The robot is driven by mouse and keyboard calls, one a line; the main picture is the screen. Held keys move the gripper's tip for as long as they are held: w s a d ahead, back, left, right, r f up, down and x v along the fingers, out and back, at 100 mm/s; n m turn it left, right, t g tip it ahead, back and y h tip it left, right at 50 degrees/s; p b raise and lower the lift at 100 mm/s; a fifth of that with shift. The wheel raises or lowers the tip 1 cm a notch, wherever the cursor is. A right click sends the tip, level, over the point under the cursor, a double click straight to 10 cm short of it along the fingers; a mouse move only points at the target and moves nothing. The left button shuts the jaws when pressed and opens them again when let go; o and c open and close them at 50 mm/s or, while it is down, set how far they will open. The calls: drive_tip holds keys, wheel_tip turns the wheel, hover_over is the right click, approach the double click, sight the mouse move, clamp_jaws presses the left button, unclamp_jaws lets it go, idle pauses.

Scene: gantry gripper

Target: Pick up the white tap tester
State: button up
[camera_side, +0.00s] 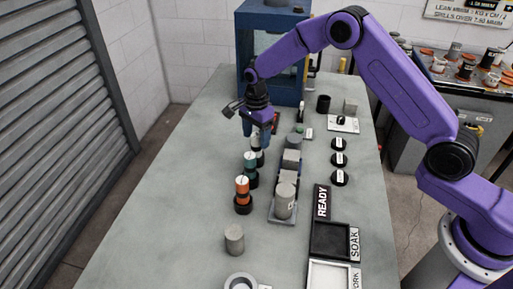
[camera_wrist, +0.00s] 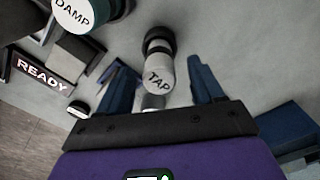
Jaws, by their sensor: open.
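The white tap tester (camera_wrist: 159,74) is a white cylinder marked "TAP" with a dark part at its far end. In the wrist view it shows between the two blue fingers of my gripper (camera_wrist: 161,68), with clear gaps on both sides. In the side view my gripper (camera_side: 259,127) points down over the far end of a row of testers. The white tester (camera_side: 257,144) there is partly hidden by the fingers. My gripper is open and holds nothing. Whether the fingertips reach down beside the tester is hard to tell.
A teal tester (camera_side: 250,160), marked "DAMP" in the wrist view (camera_wrist: 72,12), and an orange tester (camera_side: 242,185) stand nearer in the row. A tray with grey blocks (camera_side: 289,177) lies to the right. A blue cabinet (camera_side: 260,45) stands behind. The left table side is clear.

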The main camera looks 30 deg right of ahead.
sight(256, 146)
wheel_tip(256, 146, down, 5)
idle(0.3)
drive_tip(key=c, duration=1.1)
drive_tip(key=shift+r, duration=0.1)
